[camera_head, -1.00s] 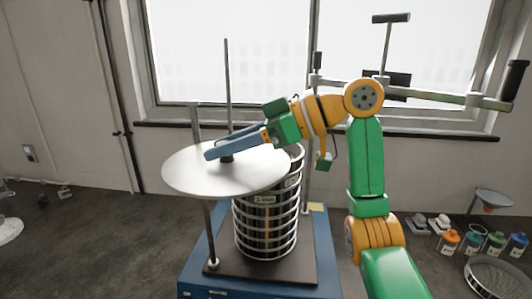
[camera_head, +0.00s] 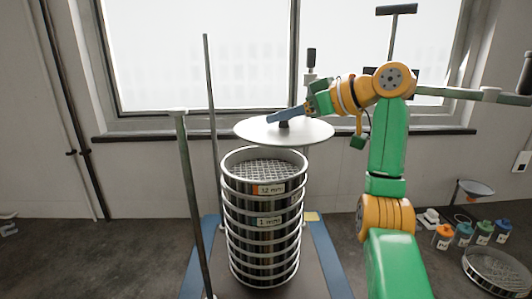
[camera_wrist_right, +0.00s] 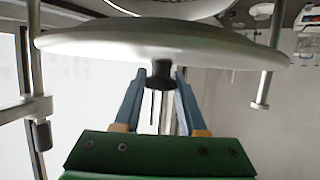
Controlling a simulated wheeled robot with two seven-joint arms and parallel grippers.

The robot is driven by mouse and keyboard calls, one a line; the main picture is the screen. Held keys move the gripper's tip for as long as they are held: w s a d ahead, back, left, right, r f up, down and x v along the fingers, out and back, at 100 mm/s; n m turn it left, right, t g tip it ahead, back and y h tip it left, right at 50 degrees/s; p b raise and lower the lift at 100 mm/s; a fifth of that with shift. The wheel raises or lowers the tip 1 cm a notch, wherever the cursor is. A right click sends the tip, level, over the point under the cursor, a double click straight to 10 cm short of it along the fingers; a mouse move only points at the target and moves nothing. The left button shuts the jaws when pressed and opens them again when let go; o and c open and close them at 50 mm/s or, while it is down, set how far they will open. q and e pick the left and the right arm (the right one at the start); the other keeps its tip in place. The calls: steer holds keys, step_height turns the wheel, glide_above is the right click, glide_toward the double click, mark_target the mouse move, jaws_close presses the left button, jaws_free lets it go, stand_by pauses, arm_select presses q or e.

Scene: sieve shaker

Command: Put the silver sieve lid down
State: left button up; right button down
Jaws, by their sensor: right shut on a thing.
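The silver sieve lid (camera_head: 300,131) is a round pale disc with a dark knob (camera_head: 284,124). My right gripper (camera_head: 284,117) is shut on the knob and holds the lid level in the air, behind and above the sieve stack (camera_head: 264,215). The stack's top sieve (camera_head: 263,167) is open and shows its mesh. In the right wrist view the lid (camera_wrist_right: 160,42) spans the top, with its knob (camera_wrist_right: 160,72) between the two blue fingers (camera_wrist_right: 160,90). My left gripper is not in view.
The stack stands on a shaker with a blue base (camera_head: 330,255) and upright rods, one tall rod (camera_head: 190,190) at the front left. Several colored bottles (camera_head: 464,236), a funnel (camera_head: 475,188) and a separate sieve (camera_head: 496,268) are at the right. Dark surface lies open at the left.

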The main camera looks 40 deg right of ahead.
steer(key=w+f, duration=0.2)
steer(key=f, duration=0.1)
steer(key=w+f+b, duration=0.1)
steer(key=w+f, duration=0.1)
steer(key=f, duration=0.1)
steer(key=w+f+b, duration=0.1)
steer(key=w+f, duration=0.1)
steer(key=f, duration=0.1)
steer(key=shift+w+a, duration=0.15)
steer(key=shift+a, duration=0.2)
steer(key=shift+s, duration=0.3)
steer(key=shift+s+r, duration=0.25)
steer(key=shift+f, duration=0.15)
steer(key=shift+c, duration=2.4)
jaws_free()
steer(key=shift+w+f, duration=0.1)
steer(key=shift+w, duration=0.2)
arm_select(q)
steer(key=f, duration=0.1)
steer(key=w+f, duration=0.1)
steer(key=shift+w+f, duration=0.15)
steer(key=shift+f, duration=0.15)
arm_select(e)
steer(key=shift+s, duration=0.15)
